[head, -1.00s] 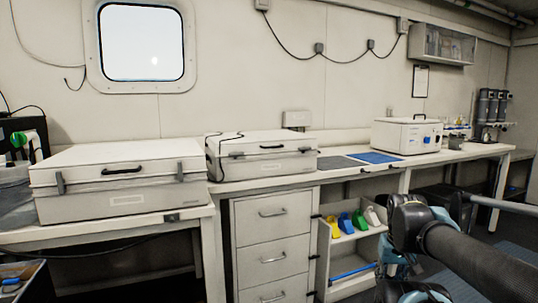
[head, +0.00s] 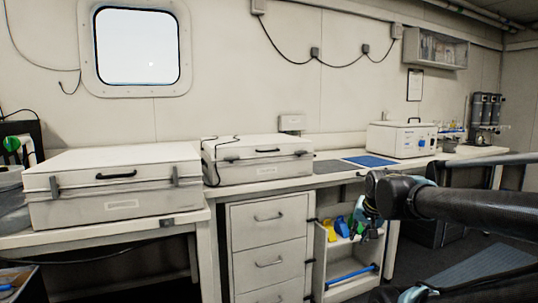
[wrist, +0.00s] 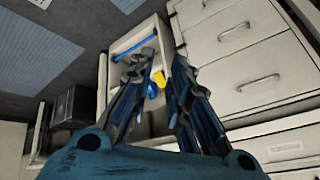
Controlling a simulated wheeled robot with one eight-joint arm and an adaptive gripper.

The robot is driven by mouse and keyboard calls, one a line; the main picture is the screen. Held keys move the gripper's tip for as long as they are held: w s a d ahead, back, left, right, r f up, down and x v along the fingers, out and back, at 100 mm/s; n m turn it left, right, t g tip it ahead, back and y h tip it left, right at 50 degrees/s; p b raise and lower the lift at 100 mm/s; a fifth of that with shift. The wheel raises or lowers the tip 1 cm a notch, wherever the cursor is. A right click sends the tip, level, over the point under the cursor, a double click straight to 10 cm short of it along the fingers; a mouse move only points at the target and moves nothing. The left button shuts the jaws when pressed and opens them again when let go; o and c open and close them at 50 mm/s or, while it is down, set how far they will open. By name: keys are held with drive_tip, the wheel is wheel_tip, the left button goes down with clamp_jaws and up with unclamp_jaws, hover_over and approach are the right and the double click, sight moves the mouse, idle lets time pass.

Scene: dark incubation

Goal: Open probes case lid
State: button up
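Two closed white cases lie flat on the bench; I cannot read their labels to tell which is the probes case. The larger case (head: 115,205) is at the left, with a dark front handle and two grey latches. The smaller case (head: 262,170) is in the middle, with a dark handle, front latches and a dark cable over its lid. Both lids are down. My gripper (wrist: 165,72) is open and empty in the wrist view, its fingers apart. In the head view my gripper (head: 366,222) hangs before the open shelf, below and right of the smaller case, touching neither.
An open shelf (head: 350,262) under the bench holds coloured scoops and a blue rod. Drawers (head: 268,240) stand left of it. A blue mat (head: 370,161) and a white box (head: 402,140) sit on the bench to the right. A window is above the larger case.

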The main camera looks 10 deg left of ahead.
drive_tip(key=w+a+r+m+t+y, duration=0.3)
drive_tip(key=w+a+r+m+t, duration=0.1)
drive_tip(key=w+a+r, duration=0.7)
drive_tip(key=m+t+y, duration=0.3)
drive_tip(key=m+y, duration=0.1)
approach(271, 151)
drive_tip(key=shift+x, duration=5.35)
clamp_jaws()
